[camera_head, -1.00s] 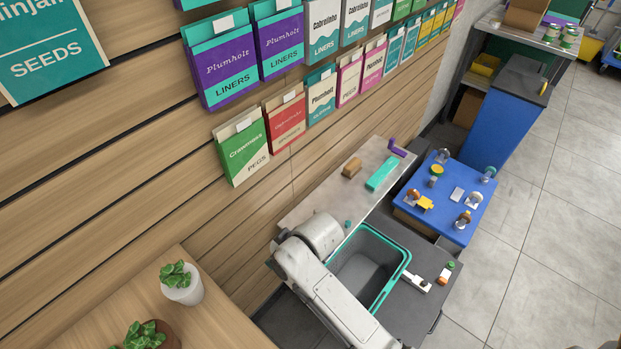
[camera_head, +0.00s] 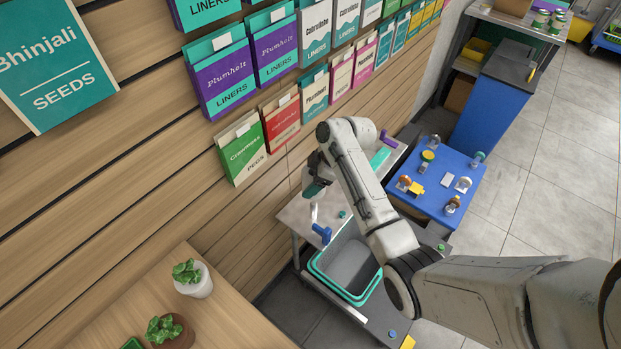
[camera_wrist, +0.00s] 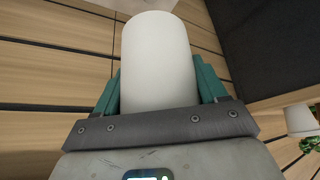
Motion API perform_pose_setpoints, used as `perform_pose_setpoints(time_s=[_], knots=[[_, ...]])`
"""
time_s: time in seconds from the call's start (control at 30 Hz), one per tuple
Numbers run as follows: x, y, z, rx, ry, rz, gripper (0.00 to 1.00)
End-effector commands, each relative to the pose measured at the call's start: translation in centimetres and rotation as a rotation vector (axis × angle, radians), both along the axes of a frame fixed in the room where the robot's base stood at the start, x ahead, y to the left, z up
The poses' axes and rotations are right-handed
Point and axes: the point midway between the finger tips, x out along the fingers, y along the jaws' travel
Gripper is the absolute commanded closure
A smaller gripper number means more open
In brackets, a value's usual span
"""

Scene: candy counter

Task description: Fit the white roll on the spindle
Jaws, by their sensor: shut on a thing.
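My gripper (camera_wrist: 158,78) is shut on the white roll (camera_wrist: 157,50), a plain white cylinder. In the wrist view the teal fingers press its two sides, and its far end points away from the gripper. In the head view my gripper (camera_head: 314,190) is over the left part of the grey counter, near the slatted wall, and is partly hidden by my arm. I cannot make out the roll clearly there. A blue upright piece (camera_head: 321,233) stands at the counter's near edge, just below the gripper. A purple bracket (camera_head: 389,138) is at its far end. I cannot tell which is the spindle.
A teal-rimmed grey bin (camera_head: 345,292) stands beside the counter (camera_head: 296,216). A teal block (camera_head: 380,157) lies on the counter. A blue table (camera_head: 436,205) with several small items is to the right. Potted plants (camera_head: 192,278) stand at the lower left. Packets hang on the wall.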

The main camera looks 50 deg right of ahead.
Motion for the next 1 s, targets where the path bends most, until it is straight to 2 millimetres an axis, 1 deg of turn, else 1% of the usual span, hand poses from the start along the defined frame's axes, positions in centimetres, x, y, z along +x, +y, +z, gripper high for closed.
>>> perform_pose_setpoints(time_s=[0.27,0.47,0.8,1.0], knots=[[0.0,0.0,0.2,0.003,-0.004,-0.001,0.62],[0.0,0.0,-1.1,0.004,-0.004,-0.001,0.62],[0.0,0.1,-4.1,0.004,-0.005,0.0,0.62],[0.1,0.0,-5.4,0.003,-0.005,-0.001,0.62]])
